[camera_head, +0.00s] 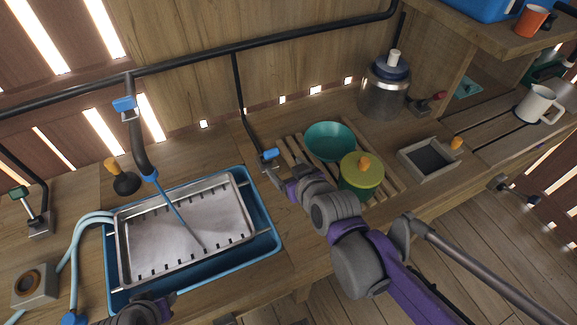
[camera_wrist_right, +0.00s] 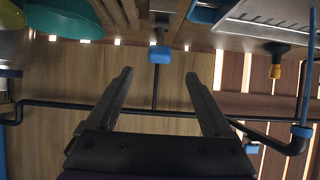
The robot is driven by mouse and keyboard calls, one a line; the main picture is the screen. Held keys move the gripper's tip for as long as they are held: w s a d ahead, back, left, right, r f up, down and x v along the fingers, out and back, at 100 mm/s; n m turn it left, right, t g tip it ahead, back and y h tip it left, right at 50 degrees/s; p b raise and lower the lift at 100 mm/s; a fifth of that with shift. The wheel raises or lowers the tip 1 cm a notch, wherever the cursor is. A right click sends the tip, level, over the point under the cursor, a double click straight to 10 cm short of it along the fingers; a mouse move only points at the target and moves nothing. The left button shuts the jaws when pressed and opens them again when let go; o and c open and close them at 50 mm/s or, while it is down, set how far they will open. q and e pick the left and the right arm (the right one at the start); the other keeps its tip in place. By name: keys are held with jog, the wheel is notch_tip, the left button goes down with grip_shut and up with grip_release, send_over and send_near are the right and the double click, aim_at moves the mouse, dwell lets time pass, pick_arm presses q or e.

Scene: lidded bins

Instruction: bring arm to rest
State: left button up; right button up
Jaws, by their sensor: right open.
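My right arm reaches in from the lower right in the head view. Its gripper (camera_head: 274,172) is over the counter between the blue sink and the green bowl. In the right wrist view, the right gripper (camera_wrist_right: 157,78) is open, with its two fingers wide apart and nothing between them.
A blue sink (camera_head: 270,240) with a metal tray (camera_head: 165,235) is at left. A teal bowl (camera_head: 330,140) and a yellow-lidded green pot (camera_head: 362,172) stand on a wooden rack. A glass jar (camera_head: 382,98) stands behind. A grey-framed bin (camera_head: 428,160) and white mug (camera_head: 537,104) are at right.

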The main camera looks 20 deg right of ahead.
jog(key=shift+s+r, duration=0.2)
jog(key=shift+s, duration=0.1)
dwell(0.4)
pick_arm(q)
jog(key=shift+r, duration=0.25)
jog(key=r+p, duration=0.1)
jog(key=w+r+p, duration=0.1)
jog(key=r+p, duration=0.1)
jog(key=shift+r, duration=0.25)
pick_arm(e)
jog(key=s+f+g, duration=0.2)
jog(key=s+g, duration=0.1)
jog(key=s, duration=0.4)
jog(key=s+f+g, duration=0.3)
jog(key=s, duration=0.4)
jog(key=shift+a+f+g, duration=0.15)
jog(key=shift+f+g, duration=0.15)
jog(key=shift+f, duration=0.05)
